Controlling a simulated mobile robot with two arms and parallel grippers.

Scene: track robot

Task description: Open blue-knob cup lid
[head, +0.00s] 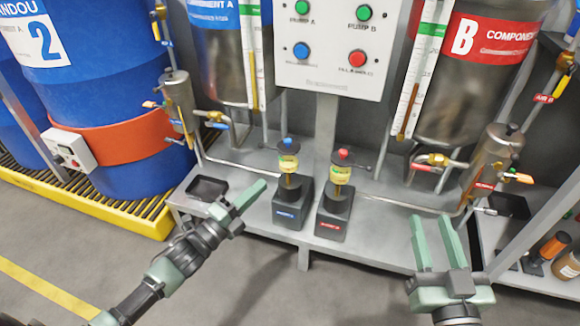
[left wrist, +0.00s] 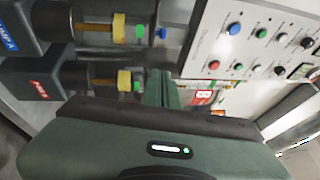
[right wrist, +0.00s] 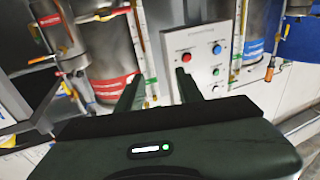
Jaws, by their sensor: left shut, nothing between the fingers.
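The blue-knob cup (head: 288,163) stands upright on the dark pump block with the blue label. Its blue knob (head: 288,141) is on top and its lid looks closed. In the left wrist view the blue knob (left wrist: 163,33) shows sideways at the upper left. My left gripper (head: 252,192) is shut and empty, in front and to the left of the cup, apart from it. Its fingers (left wrist: 163,88) also show in the left wrist view. My right gripper (head: 437,235) is open and empty at the lower right, far from the cup.
A red-knob cup (head: 342,172) stands close to the right of the blue-knob cup. A control panel (head: 335,45) with coloured buttons is behind. A black tray (head: 207,188) lies on the grey bench at left. Steel tanks, pipes and valves flank both sides.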

